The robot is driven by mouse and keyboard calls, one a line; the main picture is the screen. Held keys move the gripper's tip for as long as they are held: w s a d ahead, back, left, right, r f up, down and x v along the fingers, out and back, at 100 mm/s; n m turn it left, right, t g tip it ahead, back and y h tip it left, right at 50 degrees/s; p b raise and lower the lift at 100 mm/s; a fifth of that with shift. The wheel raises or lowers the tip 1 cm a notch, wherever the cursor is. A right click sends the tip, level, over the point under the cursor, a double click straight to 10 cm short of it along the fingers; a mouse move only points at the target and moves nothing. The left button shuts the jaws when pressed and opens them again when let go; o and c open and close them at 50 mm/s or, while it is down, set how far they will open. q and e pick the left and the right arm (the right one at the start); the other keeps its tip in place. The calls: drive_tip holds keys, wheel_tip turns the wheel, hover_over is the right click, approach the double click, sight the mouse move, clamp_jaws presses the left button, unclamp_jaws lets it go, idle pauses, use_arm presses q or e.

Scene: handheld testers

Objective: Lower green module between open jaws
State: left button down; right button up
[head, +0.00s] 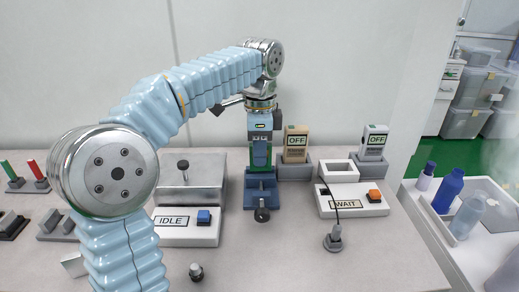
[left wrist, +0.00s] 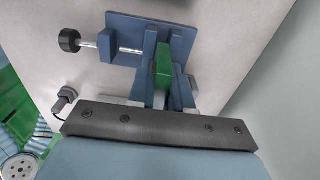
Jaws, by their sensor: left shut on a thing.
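The green module (head: 260,153) is upright between the fingers of my left gripper (head: 261,163), which is shut on it. In the left wrist view the green module (left wrist: 163,68) shows as a narrow green bar between blue parts. The blue vise (head: 261,187), with its dark screw knob facing the front, is directly below the gripper. In the left wrist view the vise (left wrist: 128,30) shows its base plate, screw and knob. The module's lower end is close to the vise jaws; I cannot tell how far it is between them. My right gripper is not in view.
A tan tester (head: 296,143) reading OFF stands close right of the vise; a grey tester (head: 374,142) stands farther right. An IDLE station (head: 187,226) is at left, a WAIT station (head: 352,200) at right. A cable plug (head: 333,238) lies in front.

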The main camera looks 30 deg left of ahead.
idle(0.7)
use_arm(q)
drive_tip(key=shift+f+b, duration=0.65)
drive_tip(key=shift+f, duration=0.75)
idle(0.7)
drive_tip(key=c, duration=1)
unclamp_jaws()
drive_tip(key=shift+o, duration=0.2)
wheel_tip(320, 180, up, 12)
drive_tip(key=shift+w+r+p, duration=0.1)
drive_tip(key=shift+p, duration=1.05)
drive_tip(key=shift+r, duration=0.8)
